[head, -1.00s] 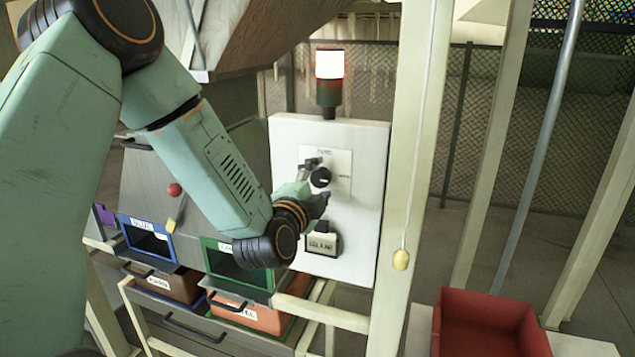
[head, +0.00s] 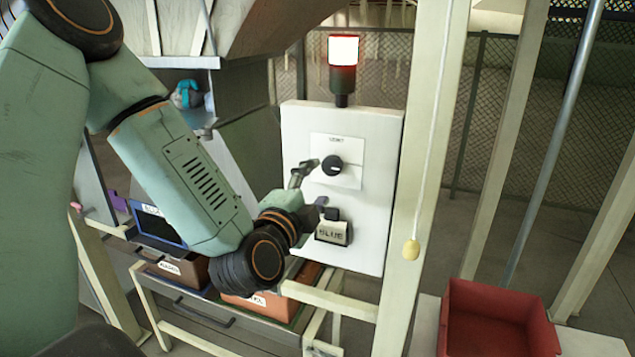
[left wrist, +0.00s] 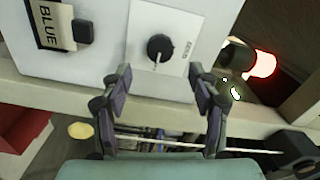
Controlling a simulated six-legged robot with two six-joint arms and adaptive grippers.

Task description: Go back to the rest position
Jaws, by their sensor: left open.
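My left gripper (head: 312,187) is in front of the white control panel (head: 375,190), just beside its black rotary knob (head: 332,165). In the left wrist view the gripper (left wrist: 160,95) is open and empty, its two fingers spread apart below the knob (left wrist: 160,48). The fingers appear apart from the knob. My left arm comes in from the left across the head view and hides part of the bins behind it. My right gripper shows in neither view.
A lit red-and-white lamp (head: 343,62) tops the panel. A "BLUE" sign (head: 332,233) sits below the knob. A pull cord with a yellow knob (head: 411,250) hangs by a cream post. A red bin (head: 495,318) stands lower right. Labelled bins (head: 180,268) stand lower left.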

